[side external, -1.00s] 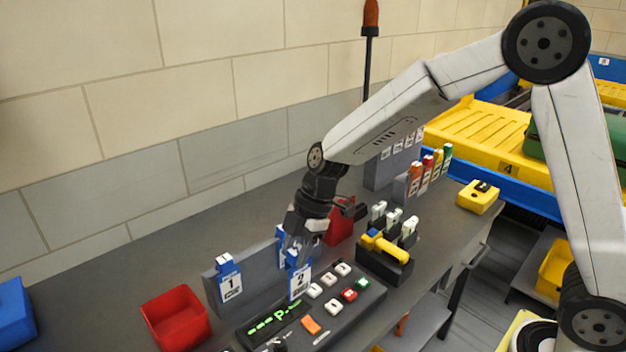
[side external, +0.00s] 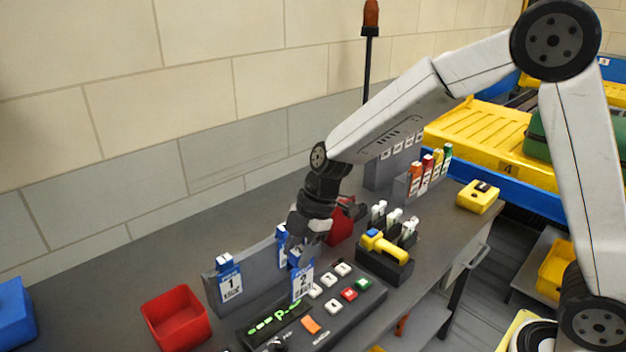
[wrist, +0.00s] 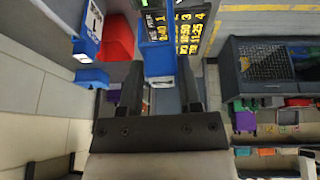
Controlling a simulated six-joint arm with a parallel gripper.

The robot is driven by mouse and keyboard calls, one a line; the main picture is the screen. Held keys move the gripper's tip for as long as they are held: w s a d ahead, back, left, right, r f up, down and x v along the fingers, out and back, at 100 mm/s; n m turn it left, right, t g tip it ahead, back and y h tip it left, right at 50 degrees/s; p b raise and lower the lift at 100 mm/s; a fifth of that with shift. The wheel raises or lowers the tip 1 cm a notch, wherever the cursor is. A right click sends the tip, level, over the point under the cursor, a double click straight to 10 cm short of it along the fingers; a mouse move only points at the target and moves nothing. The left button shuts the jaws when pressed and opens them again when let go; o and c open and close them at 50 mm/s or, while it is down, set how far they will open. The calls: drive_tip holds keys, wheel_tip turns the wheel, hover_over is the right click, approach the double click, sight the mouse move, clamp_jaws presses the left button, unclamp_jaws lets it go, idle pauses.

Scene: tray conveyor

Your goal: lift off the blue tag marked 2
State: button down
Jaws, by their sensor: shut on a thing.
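The blue tag marked 2 (side external: 302,285) has a blue top and a white face with a black 2. It hangs upright below my gripper (side external: 302,249), which is shut on its blue top in the side view. In the wrist view, the blue tag (wrist: 157,58) lies between the two dark fingers of my gripper (wrist: 160,85). The side view does not show clearly whether the tag still touches the grey rack (side external: 262,272) behind it.
The blue tag marked 1 (side external: 230,280) hangs on the rack to the left. Another blue tag (side external: 283,236) shows partly behind my gripper. A control panel (side external: 345,318) lies in front, a red bin (side external: 176,318) left, and a black holder with a yellow-handled tool (side external: 385,263) right.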

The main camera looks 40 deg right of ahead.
drive_tip(key=shift+r, duration=3.1)
